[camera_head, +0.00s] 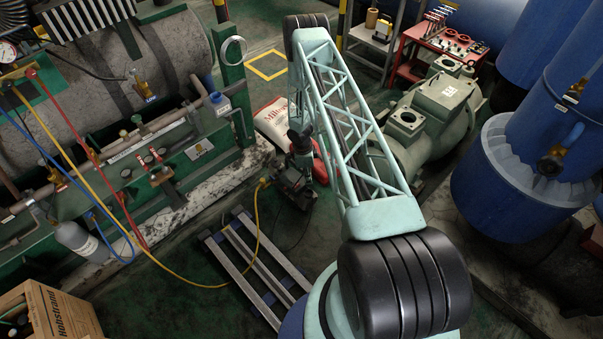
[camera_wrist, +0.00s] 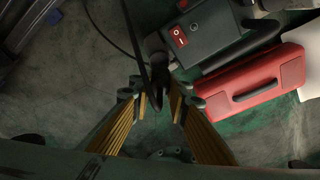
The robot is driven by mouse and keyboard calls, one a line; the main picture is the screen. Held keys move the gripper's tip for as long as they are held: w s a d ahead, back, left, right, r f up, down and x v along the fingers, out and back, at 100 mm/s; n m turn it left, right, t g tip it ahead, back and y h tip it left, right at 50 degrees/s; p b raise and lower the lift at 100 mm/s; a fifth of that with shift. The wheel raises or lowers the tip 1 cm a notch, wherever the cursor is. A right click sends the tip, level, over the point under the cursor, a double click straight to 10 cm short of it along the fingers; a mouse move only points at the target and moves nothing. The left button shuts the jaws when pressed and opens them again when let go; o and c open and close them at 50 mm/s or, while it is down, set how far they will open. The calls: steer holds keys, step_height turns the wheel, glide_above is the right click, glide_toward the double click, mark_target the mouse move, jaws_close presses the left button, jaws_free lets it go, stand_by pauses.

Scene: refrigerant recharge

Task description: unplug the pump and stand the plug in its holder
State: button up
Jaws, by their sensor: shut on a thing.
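The pump (camera_head: 293,185) is a dark machine on the floor near the centre of the head view. In the wrist view its dark body (camera_wrist: 215,30) carries a red rocker switch (camera_wrist: 178,36). My gripper (camera_wrist: 160,98), with yellow-sided fingers, is beside the pump's near end. It is shut on a slim black thing between the fingertips, which looks like the plug (camera_wrist: 158,84). A dark cord runs up from there. Whether the plug is seated in the pump or apart from it I cannot tell. I cannot pick out the plug's holder in either view.
A red case (camera_wrist: 255,83) lies right of the pump. A slatted metal frame (camera_head: 255,262) lies on the floor in front. A yellow hose (camera_head: 257,215) runs to the pump. Green floor at the lower left of the wrist view is bare.

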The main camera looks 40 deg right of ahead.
steer(key=shift+s+f, duration=0.3)
steer(key=shift+f, duration=0.2)
steer(key=shift+f+b, duration=1.75)
steer(key=shift+f, duration=1.4)
steer(key=shift+f+b, duration=0.35)
steer(key=shift+f, duration=1.2)
stand_by(1.2)
steer(key=o, duration=0.9)
steer(key=shift+c, duration=0.2)
steer(key=shift+r, duration=0.15)
steer(key=shift+w+a+r, duration=0.15)
steer(key=shift+r, duration=1.8)
steer(key=shift+w+a+r, duration=0.15)
steer(key=shift+a+r, duration=0.05)
steer(key=shift+r, duration=1.7)
steer(key=shift+w+a+r, duration=0.15)
steer(key=shift+r, duration=1.8)
